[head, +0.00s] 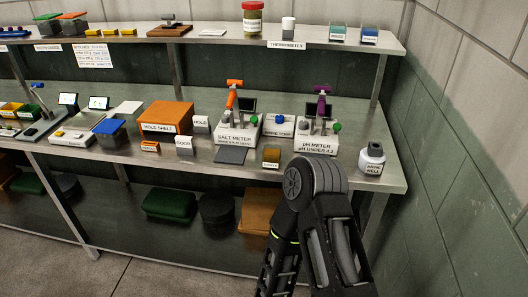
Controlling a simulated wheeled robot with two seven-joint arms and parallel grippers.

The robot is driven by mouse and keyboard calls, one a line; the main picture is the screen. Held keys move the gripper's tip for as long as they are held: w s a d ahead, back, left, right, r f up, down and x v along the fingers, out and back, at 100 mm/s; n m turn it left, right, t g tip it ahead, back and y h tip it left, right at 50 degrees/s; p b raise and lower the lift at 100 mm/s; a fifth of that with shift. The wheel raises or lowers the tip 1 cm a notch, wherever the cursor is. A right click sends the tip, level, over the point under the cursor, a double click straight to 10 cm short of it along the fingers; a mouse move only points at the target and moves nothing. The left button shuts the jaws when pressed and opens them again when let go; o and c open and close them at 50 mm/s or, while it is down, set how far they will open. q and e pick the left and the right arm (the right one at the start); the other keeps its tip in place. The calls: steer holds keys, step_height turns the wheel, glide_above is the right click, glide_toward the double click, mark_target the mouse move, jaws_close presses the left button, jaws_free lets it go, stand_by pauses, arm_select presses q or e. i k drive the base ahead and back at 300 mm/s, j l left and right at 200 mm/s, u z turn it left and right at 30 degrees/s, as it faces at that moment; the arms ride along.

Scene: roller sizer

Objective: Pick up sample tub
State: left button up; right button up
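A small amber-brown tub (271,157) with a white label on its front stands near the front edge of the bench. The label is too small to read surely, but it looks like the sample tub. It sits just in front of the salt meter (237,133) and upright. One of my arms rises from the bottom right, its dark joint just to the right of the tub. Neither gripper's fingers show, and nothing is seen touching the tub.
The pH meter (317,137) stands behind my arm, with a white brine well bottle (372,159) at the right end. A grey pad (231,155) lies left of the tub. The upper shelf (220,39) overhangs the back.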

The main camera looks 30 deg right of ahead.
mark_target(272, 156)
steer(key=i+j, duration=0.7)
steer(key=i, duration=0.2)
steer(key=i+z, duration=0.1)
steer(key=z, duration=2.75)
